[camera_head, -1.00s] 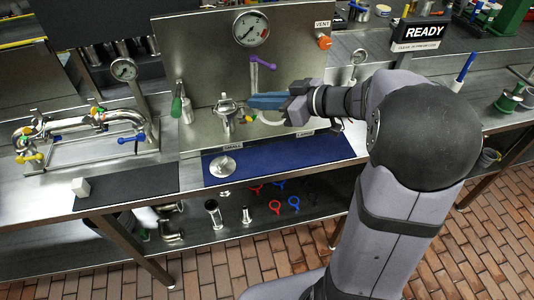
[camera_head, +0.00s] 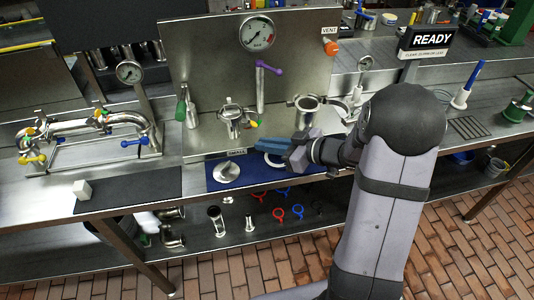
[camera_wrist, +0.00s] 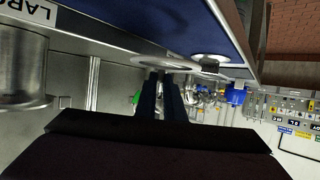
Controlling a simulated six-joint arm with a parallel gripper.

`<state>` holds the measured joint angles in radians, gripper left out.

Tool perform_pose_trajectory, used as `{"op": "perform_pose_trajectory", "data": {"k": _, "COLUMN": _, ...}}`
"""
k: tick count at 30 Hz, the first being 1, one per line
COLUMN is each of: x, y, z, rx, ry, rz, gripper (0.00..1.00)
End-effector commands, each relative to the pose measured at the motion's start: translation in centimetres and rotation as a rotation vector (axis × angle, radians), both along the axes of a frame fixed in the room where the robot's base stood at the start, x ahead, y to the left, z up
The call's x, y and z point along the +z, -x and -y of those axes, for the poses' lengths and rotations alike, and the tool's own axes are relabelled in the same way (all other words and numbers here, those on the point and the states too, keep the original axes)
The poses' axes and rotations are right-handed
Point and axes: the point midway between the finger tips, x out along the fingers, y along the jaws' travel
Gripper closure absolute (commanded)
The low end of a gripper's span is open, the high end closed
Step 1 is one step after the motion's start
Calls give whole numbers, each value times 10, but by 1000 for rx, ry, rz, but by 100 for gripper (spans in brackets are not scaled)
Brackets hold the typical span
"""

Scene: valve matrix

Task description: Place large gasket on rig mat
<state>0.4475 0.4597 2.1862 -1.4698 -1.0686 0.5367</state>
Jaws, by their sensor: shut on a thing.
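The large gasket is a pale ring (camera_head: 272,160), partly hidden by my blue fingers in the head view. My gripper (camera_head: 262,145) is shut on it, low over the front of the bench. In the wrist view the gasket (camera_wrist: 165,62) shows nearly edge-on at the tips of my fingers (camera_wrist: 160,80). The rig mat is the dark blue mat (camera_head: 250,175); it also shows in the wrist view (camera_wrist: 185,22). The gasket is over or at the mat; I cannot tell whether it touches it.
A silver disc (camera_head: 226,172) lies on the mat's left part. Behind stand two metal ports, one at left (camera_head: 231,118) and a larger one (camera_head: 309,108) near my wrist. A purple-handled valve (camera_head: 261,85) rises behind.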

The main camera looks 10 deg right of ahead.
Motion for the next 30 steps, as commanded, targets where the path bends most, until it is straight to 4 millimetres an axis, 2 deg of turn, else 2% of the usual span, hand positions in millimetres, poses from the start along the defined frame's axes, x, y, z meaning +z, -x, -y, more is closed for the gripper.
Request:
{"op": "perform_pose_trajectory", "data": {"k": 9, "x": -34, "y": 0, "z": 0, "rx": -1, "ry": -1, "rz": -3, "gripper": 100}}
{"op": "perform_pose_trajectory", "data": {"k": 24, "x": -42, "y": 0, "z": 0, "rx": 0, "ry": 0, "rz": -1, "gripper": 100}}
{"op": "perform_pose_trajectory", "data": {"k": 25, "x": -41, "y": 0, "z": 0, "rx": 0, "ry": 1, "rz": -1, "gripper": 84}}
{"op": "perform_pose_trajectory", "data": {"k": 30, "x": -40, "y": 0, "z": 0, "rx": 0, "ry": 1, "rz": -1, "gripper": 84}}
